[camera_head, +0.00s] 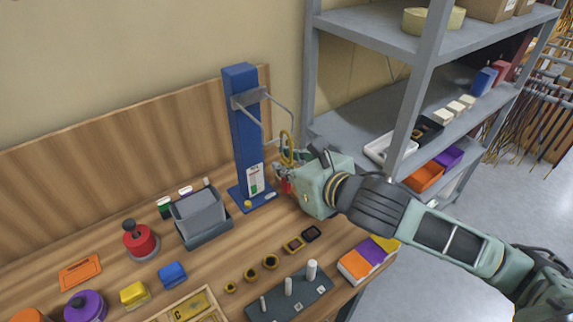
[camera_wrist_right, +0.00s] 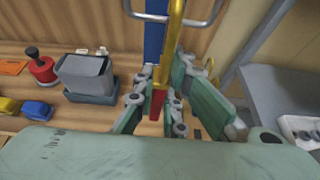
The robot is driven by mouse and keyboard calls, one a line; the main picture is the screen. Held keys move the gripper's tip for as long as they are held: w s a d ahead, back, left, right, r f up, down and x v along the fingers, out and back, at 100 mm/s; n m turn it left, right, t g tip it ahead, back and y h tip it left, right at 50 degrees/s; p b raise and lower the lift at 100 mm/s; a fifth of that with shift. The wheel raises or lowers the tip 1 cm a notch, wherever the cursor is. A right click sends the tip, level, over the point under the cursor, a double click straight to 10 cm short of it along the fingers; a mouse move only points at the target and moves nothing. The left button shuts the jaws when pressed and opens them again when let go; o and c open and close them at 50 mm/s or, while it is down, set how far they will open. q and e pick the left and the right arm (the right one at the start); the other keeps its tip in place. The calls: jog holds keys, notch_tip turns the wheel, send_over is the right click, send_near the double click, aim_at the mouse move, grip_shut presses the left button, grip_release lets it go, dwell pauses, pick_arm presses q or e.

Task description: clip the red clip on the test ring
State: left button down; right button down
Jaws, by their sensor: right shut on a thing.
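The red clip (camera_wrist_right: 157,104) is between the fingers of my right gripper (camera_wrist_right: 158,105) in the wrist view. The gripper is shut on it. In the head view my right gripper (camera_head: 284,172) is beside the blue test post (camera_head: 247,130), to its right. A grey metal bracket (camera_head: 250,97) reaches out from the post's upper part. I cannot tell whether the loop belongs to the clip or touches the bracket. My left gripper is not in view.
A grey bin (camera_head: 201,213), a red knobbed weight (camera_head: 139,240) and a purple one (camera_head: 86,306) stand on the wooden bench. A dark block with pale pegs (camera_head: 289,296) is at the front. A grey shelf rack (camera_head: 409,105) stands close on the right.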

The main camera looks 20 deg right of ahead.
jog(key=shift+w+a+p, duration=0.25)
jog(key=shift+w+p, duration=0.25)
jog(key=shift+w, duration=0.15)
jog(key=shift+w+a+p, duration=0.2)
jog(key=shift+w+p, duration=0.25)
jog(key=shift+w, duration=0.15)
dwell(1.0)
jog(key=shift+w+f+b, duration=0.1)
jog(key=shift+f+b, duration=0.2)
jog(key=shift+f, duration=0.5)
dwell(0.8)
jog(key=shift+f, duration=0.25)
dwell(0.4)
jog(key=c, duration=2.3)
grip_release()
grip_shut()
